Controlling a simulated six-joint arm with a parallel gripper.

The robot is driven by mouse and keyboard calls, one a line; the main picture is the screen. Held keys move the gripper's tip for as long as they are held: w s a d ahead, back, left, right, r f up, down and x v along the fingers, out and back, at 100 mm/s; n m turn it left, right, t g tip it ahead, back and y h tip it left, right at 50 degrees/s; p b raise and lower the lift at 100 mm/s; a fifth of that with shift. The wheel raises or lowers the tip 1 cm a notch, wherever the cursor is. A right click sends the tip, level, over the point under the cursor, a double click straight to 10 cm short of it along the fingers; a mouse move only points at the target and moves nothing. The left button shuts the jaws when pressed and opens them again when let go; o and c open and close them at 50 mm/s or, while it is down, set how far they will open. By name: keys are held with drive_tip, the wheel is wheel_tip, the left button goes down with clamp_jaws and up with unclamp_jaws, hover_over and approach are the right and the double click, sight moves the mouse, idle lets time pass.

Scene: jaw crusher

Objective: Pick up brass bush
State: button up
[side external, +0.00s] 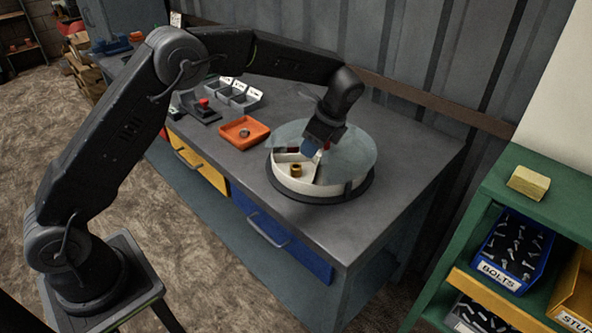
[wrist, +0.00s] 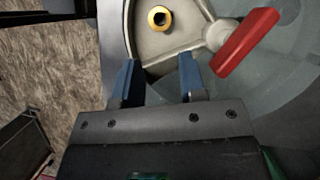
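The brass bush (side external: 296,170) stands in an open compartment of a round white divided tray (side external: 300,188). It also shows in the wrist view (wrist: 159,18) as a gold ring with a dark hole, beyond my fingertips. My gripper (side external: 312,148) is over the tray, behind the bush in the side view. In the wrist view my two blue fingers (wrist: 157,78) are apart with nothing between them. The bush is ahead of the gap, not touched by the fingers.
A clear round cover (side external: 350,150) lies over much of the tray, with a red handle (wrist: 245,41) close to the right finger. An orange dish (side external: 243,132) with a small part stands left of the tray. Grey bins (side external: 235,95) stand farther back. The bench front right is clear.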

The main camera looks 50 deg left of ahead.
sight(297, 166)
drive_tip(key=x, duration=0.4)
drive_tip(key=shift+a+x, duration=0.15)
drive_tip(key=shift+x, duration=1.2)
drive_tip(key=shift+a+x, duration=0.15)
drive_tip(key=shift+x, duration=1.2)
drive_tip(key=shift+s+r, duration=0.1)
drive_tip(key=shift+r, duration=0.05)
drive_tip(key=c, duration=0.6)
